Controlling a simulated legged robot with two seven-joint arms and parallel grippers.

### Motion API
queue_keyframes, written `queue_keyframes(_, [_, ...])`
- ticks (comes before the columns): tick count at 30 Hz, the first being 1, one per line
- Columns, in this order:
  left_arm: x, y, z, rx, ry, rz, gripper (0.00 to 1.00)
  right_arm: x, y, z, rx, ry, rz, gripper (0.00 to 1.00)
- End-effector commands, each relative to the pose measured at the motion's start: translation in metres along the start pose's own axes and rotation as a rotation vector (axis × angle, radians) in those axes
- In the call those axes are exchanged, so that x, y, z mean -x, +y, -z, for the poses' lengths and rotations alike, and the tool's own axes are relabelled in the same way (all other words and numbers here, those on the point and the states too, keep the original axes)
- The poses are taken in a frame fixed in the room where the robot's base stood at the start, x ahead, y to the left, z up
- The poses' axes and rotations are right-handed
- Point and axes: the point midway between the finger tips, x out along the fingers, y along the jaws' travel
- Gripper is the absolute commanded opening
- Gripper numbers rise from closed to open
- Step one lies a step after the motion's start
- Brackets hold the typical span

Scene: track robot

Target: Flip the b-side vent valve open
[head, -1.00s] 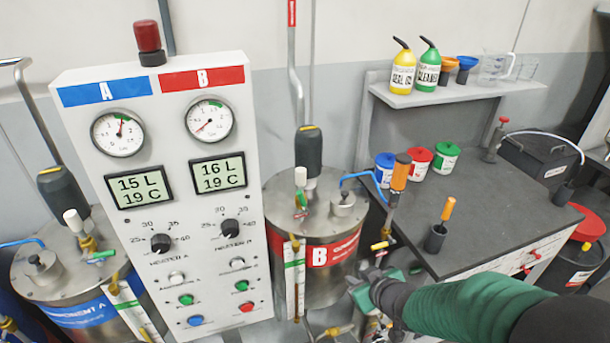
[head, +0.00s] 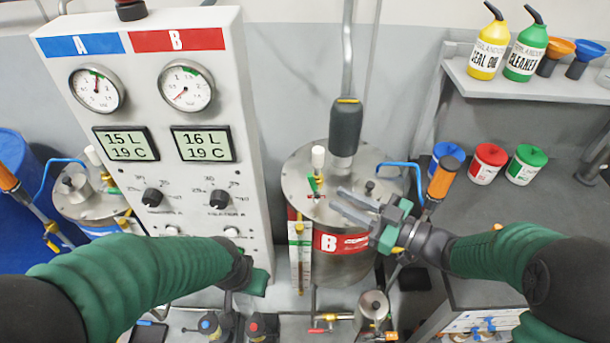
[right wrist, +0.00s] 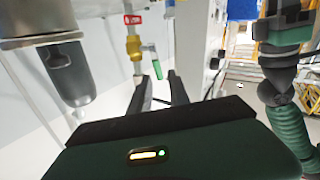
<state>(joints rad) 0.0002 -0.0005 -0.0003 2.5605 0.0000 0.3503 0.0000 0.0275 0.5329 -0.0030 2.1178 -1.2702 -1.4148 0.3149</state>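The B-side tank (head: 340,268) stands right of the control panel. On its lid is the vent valve with a green handle (head: 313,184) and a white cap (head: 318,157) above it. In the right wrist view the brass valve body (right wrist: 134,46) and green handle (right wrist: 156,66) show ahead of the fingertips. My right gripper (head: 341,200) is open and empty over the lid, its fingers pointing left toward the handle with a small gap. My left gripper (head: 257,283) is low in front of the panel; its fingers are not clear.
The control panel (head: 230,120) stands close left of tank B. A dark cylinder on a pipe (head: 345,128) rises behind the valve. A blue hose (head: 400,165) and an orange-handled tool (head: 443,180) are near my right wrist. Bottles stand on the right shelf (head: 520,85).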

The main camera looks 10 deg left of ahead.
Motion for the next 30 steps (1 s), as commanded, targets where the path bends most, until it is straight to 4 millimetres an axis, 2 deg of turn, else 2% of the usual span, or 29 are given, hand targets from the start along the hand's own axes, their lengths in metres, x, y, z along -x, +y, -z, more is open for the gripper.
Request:
queue_keyframes(1, [0.003,0.000,0.001,0.000,0.000,0.000,0.35,-0.013,0.000,0.001,-0.001,0.000,0.004,0.23])
queue_keyframes(6, [0.008,0.000,0.002,0.000,0.000,0.000,0.35,-0.056,0.002,0.000,-0.002,0.002,0.001,0.23])
queue_keyframes(13, [0.013,0.000,0.003,-0.001,0.000,0.000,0.35,-0.102,0.002,0.000,-0.001,0.002,-0.002,0.23])
queue_keyframes(18, [0.013,0.000,0.003,-0.001,0.000,0.000,0.35,-0.115,0.002,0.000,-0.001,0.001,-0.003,0.23])
queue_keyframes(25, [0.013,0.000,0.003,0.000,0.000,0.000,0.35,-0.115,0.002,-0.001,-0.001,0.001,-0.004,0.21])
queue_keyframes(30, [0.013,0.000,0.003,0.000,0.000,0.000,0.35,-0.115,0.002,0.000,-0.001,0.001,-0.004,0.00])
